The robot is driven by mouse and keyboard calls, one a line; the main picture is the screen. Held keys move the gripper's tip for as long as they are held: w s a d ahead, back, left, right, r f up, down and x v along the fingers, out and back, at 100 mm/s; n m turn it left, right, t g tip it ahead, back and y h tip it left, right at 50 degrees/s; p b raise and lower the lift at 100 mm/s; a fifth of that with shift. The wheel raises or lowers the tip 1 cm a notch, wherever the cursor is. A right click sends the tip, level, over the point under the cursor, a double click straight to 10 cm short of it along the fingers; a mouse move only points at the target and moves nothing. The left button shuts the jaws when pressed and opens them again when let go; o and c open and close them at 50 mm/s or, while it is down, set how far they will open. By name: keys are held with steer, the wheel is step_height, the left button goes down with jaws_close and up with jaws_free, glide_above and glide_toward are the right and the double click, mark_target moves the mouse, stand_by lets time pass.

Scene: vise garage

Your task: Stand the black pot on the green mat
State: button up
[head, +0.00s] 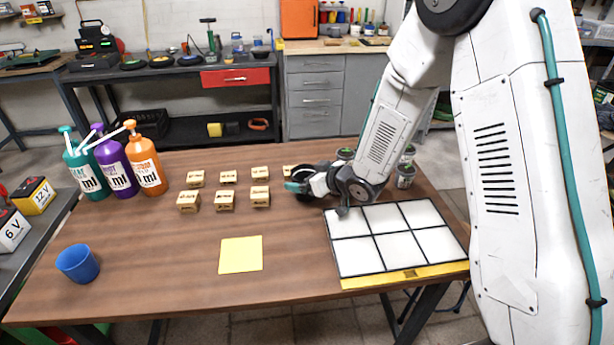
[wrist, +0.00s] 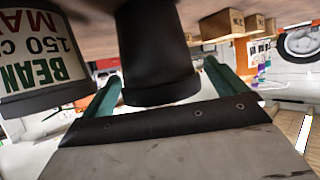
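The black pot (wrist: 155,50) fills the middle of the wrist view, between the two green fingers of my gripper (wrist: 163,75). The fingers stand apart on either side of it, close to its sides; I cannot tell whether they press on it. In the head view my gripper (head: 300,180) is low over the table's far side, just right of the wooden blocks, and the pot cannot be made out there. I see no green mat; a plain yellow square (head: 240,254) lies at the table's front middle.
Labelled cans (head: 405,175) stand by my wrist; one is left of the pot in the wrist view (wrist: 35,60). Wooden blocks (head: 224,200) stand left of my gripper. A white gridded panel (head: 385,253) is at right, a blue cup (head: 77,263) and pump bottles (head: 114,165) at left.

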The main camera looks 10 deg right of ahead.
steer(key=shift+r, duration=0.2)
steer(key=v, duration=1.2)
